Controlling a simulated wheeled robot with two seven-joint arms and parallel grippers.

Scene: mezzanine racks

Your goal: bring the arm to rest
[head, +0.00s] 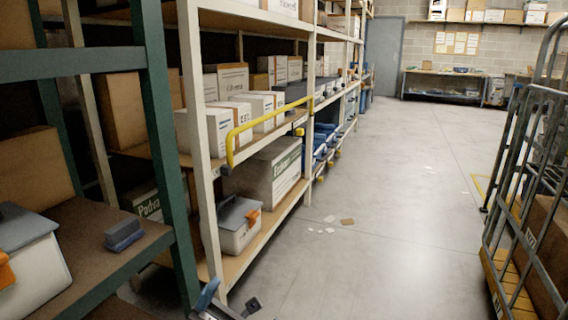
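At the bottom edge, left of the middle, a small blue and dark grey part (222,304) pokes into view in front of the rack's foot. It looks like the tip of my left gripper, but most of it is cut off by the frame. I cannot tell whether it is open or shut, or whether it touches anything. My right gripper is not in view.
Close on the left stands a green-posted rack (160,150) with a small dark blue block (123,234) on its shelf. A cream rack (198,130) with boxes and a yellow rail (231,145) runs beyond. A wire cage trolley (515,190) stands right. The aisle floor (400,220) is mostly clear.

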